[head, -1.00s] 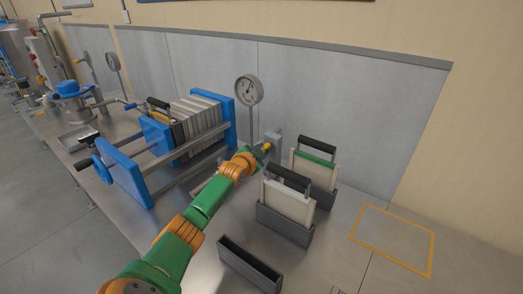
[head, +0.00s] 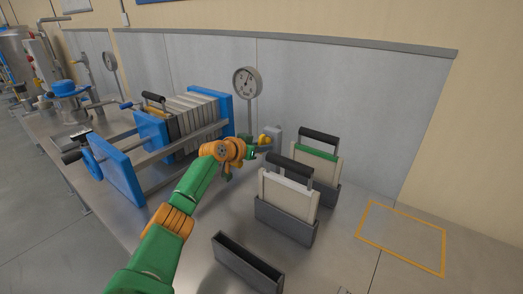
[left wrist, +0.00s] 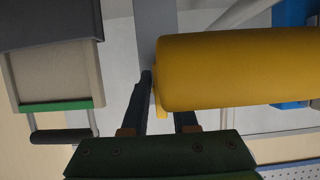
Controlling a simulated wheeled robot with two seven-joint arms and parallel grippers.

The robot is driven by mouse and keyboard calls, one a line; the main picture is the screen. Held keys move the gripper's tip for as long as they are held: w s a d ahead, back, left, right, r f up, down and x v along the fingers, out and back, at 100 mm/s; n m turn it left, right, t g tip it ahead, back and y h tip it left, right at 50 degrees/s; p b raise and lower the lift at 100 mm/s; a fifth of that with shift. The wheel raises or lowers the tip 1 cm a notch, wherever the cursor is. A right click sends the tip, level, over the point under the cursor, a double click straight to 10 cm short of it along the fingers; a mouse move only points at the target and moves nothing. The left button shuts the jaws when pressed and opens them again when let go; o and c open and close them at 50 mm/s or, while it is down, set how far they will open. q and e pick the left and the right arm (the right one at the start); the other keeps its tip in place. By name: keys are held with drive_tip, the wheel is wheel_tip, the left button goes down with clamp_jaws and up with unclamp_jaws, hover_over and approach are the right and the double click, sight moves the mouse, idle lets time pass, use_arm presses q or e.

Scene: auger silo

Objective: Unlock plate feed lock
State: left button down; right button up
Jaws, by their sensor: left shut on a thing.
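The plate feed lock appears to be the small grey upright block (head: 275,137) with a yellow handle (head: 264,138), beside the filter press. My left gripper (head: 259,145) is at the yellow handle, and its fingers look small and partly hidden in the head view. In the left wrist view the yellow handle (left wrist: 240,70) is a large cylinder in front of a grey bar (left wrist: 156,25). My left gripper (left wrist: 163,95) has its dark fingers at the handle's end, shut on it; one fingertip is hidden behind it. My right gripper is not in view.
The blue-ended filter press (head: 122,172) with pale plates stands left. A pressure gauge (head: 247,82) rises behind. Two pale plates with black handles stand in dark holders (head: 284,222) on the right. An empty dark holder (head: 247,263) is in front. The orange-outlined area (head: 402,235) is clear.

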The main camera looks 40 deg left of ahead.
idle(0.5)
use_arm(q)
drive_tip(key=c, duration=0.9)
unclamp_jaws()
drive_tip(key=shift+s+r, duration=0.2)
drive_tip(key=shift+s, duration=0.4)
drive_tip(key=b+v, duration=0.1)
drive_tip(key=v, duration=0.5)
drive_tip(key=shift+w, duration=0.1)
